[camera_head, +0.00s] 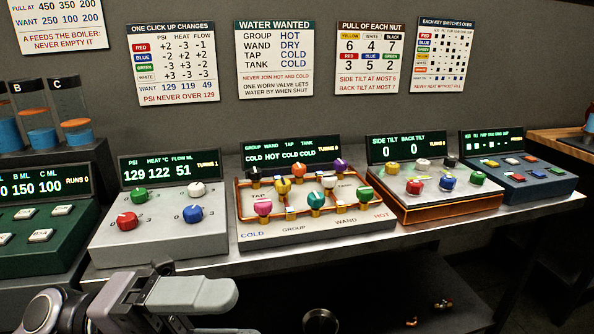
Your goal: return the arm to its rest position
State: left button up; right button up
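My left arm comes in at the bottom left, and its gripper (195,300) is in front of the bench's front edge, below the grey box with four knobs. A light grey finger points right; the lower part is cut off by the frame edge, so I cannot tell how far apart the fingers are. I see nothing held in it. My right arm and gripper are not in view.
On the bench (290,258) stand a green box (40,243), a grey knob box (160,245) reading 129 122 51, a valve box (315,235), an orange-edged nut box (450,207) and a blue key box (540,188). Glass cylinders (40,137) stand at left.

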pick_arm(q)
jog(key=w+a+f+n+t+y, duration=0.45)
jog(key=w+f+n+t, duration=0.2)
jog(key=n+t, duration=0.6)
jog(key=w+a+f+n+t+y, duration=0.45)
jog(key=f+n+t+y, duration=0.35)
jog(key=n, duration=0.7)
jog(key=s+a+f+n+g+y, duration=0.1)
jog(key=s+f, duration=0.3)
jog(key=f, duration=0.4)
jog(key=s+a+f+n+g+y+p, duration=0.1)
jog(key=s+f+n+g, duration=0.3)
jog(key=f, duration=0.4)
jog(key=s+a+f+n+g+y, duration=0.2)
jog(key=s+f+n+y, duration=0.1)
jog(key=f, duration=0.5)
jog(key=shift+s+a+f+g, duration=0.15)
jog(key=shift+s+f+g, duration=0.25)
jog(key=shift+s, duration=0.4)
jog(key=shift+y, duration=0.25)
